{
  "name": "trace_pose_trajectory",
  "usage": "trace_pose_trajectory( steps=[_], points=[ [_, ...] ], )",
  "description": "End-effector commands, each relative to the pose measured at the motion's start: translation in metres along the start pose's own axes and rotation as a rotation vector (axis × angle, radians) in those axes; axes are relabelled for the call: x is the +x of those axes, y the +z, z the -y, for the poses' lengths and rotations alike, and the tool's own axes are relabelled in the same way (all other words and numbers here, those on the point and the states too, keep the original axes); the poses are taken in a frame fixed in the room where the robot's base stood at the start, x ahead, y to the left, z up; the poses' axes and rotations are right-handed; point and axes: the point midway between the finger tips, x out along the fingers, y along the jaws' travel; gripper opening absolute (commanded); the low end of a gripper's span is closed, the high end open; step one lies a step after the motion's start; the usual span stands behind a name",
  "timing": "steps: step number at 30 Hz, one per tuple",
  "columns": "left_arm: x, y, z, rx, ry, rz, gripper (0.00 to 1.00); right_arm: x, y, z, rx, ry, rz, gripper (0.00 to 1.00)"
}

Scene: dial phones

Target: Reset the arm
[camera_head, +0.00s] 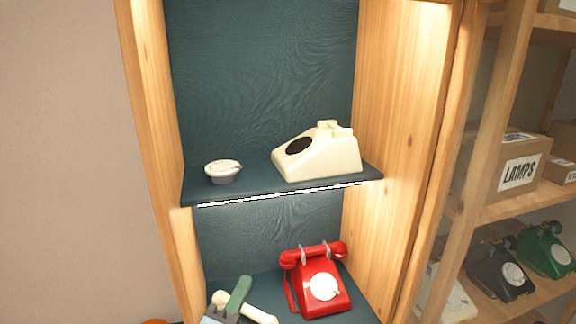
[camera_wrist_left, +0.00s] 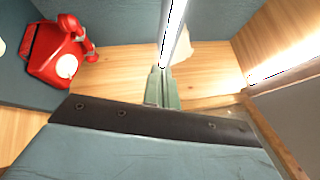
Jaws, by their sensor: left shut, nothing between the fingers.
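My left gripper (camera_head: 241,284) shows at the bottom of the head view, in front of the lower shelf, left of a red dial phone (camera_head: 318,285). In the left wrist view its green fingers (camera_wrist_left: 162,74) are shut together with nothing between them. The red phone also shows in that view (camera_wrist_left: 58,56), at the upper left and apart from the fingers. A cream phone body (camera_head: 318,155) without a handset stands on the upper shelf. A round dial piece (camera_head: 223,171) lies to its left. A cream handset (camera_head: 258,315) lies on the lower shelf, partly hidden behind my gripper. My right gripper is out of view.
The upper shelf (camera_head: 255,184) has a lit strip along its front edge, above my gripper. Wooden side walls (camera_head: 402,120) bound the cabinet. On the right, another rack holds a LAMPS box (camera_head: 516,172), a black phone (camera_head: 500,273) and a green phone (camera_head: 546,250).

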Motion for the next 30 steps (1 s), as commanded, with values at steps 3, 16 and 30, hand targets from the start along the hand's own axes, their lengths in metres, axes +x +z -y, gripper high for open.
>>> trace_pose_trajectory(
  steps=[3, 16, 30],
  points=[
    [-0.025, 0.035, -0.035, -0.291, 0.185, 0.172, 0.0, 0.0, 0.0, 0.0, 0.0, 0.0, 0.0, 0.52],
    [-0.183, 0.062, -0.144, -1.166, 0.816, 0.802, 0.0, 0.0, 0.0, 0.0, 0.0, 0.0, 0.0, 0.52],
    [-0.288, 0.023, -0.191, -1.479, 1.186, 1.175, 0.0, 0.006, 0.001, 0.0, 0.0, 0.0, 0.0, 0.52]
  ],
)
